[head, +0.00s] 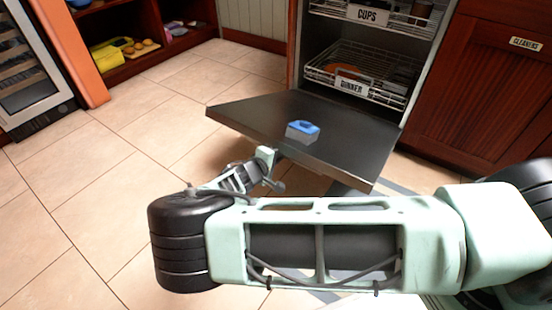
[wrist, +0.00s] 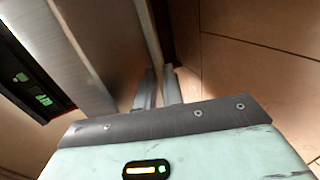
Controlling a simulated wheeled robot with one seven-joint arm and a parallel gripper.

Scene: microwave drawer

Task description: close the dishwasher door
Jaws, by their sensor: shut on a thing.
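The dishwasher door (head: 345,130) hangs folded down and open in the head view, its dark inner face up. The dishwasher's racks (head: 365,85) show behind it. My gripper (head: 268,165) is low at the door's front left edge, partly hidden by my arm. In the wrist view the door's metal front (wrist: 85,45) fills the upper left. A long thin bar, which looks like the door's handle (wrist: 149,35), runs down to my two fingers (wrist: 158,88). The fingers are shut on it; the exact contact is dark and hard to see.
A blue and grey block (head: 302,130) lies on the door's inner face. A red-brown cabinet (head: 490,85) stands to the right. Low shelves (head: 130,50) and a glass-fronted cooler (head: 30,75) stand at the left. The tiled floor (head: 130,140) left of the door is clear.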

